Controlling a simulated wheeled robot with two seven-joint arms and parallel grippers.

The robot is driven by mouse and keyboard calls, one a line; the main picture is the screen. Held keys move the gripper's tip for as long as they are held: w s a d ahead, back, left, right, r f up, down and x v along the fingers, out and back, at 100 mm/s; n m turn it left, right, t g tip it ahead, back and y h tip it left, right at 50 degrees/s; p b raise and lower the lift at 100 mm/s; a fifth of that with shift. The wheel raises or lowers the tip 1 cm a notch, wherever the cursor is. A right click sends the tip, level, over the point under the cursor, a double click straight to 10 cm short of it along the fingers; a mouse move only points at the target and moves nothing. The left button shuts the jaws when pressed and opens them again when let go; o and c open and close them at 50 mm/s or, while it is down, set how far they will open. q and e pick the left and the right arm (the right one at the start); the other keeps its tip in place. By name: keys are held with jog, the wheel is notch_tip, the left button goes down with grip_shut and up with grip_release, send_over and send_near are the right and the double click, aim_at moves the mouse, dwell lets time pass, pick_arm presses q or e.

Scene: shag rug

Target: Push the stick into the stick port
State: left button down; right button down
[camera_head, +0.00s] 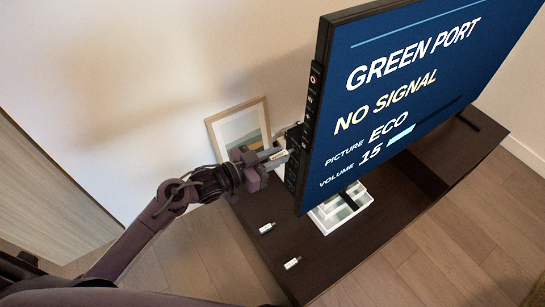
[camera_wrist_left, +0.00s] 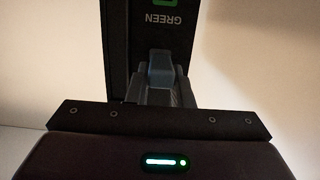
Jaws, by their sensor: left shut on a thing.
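The large TV (camera_head: 400,90) shows "GREEN PORT" and "NO SIGNAL" on its screen. My left gripper (camera_head: 276,156) is at the lower part of this edge, shut on a grey-blue stick (camera_wrist_left: 161,68). In the left wrist view the stick lies between the fingers, its far end close to the panel (camera_wrist_left: 122,45), by the "GREEN" label (camera_wrist_left: 163,20) and a green mark. The port's opening is hidden, and I cannot tell whether the stick is in it. My right gripper is out of view.
Two small white sticks (camera_head: 266,228) (camera_head: 292,263) lie on the dark cabinet top (camera_head: 330,255). A white compartment tray (camera_head: 345,214) stands under the TV. A framed picture (camera_head: 237,124) leans on the wall behind my left gripper.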

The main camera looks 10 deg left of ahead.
pick_arm(q)
jog(key=shift+x, duration=1.1)
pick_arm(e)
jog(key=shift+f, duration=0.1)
pick_arm(q)
jog(key=c, duration=1.2)
grip_release()
jog(key=shift+r, duration=0.2)
jog(key=v, duration=0.7)
jog(key=shift+s+a, duration=0.3)
jog(key=shift+a, duration=0.05)
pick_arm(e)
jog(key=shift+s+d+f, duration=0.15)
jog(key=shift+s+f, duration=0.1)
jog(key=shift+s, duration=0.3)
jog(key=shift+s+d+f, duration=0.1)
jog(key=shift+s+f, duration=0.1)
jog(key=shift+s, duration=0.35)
pick_arm(q)
jog(key=shift+f, duration=0.1)
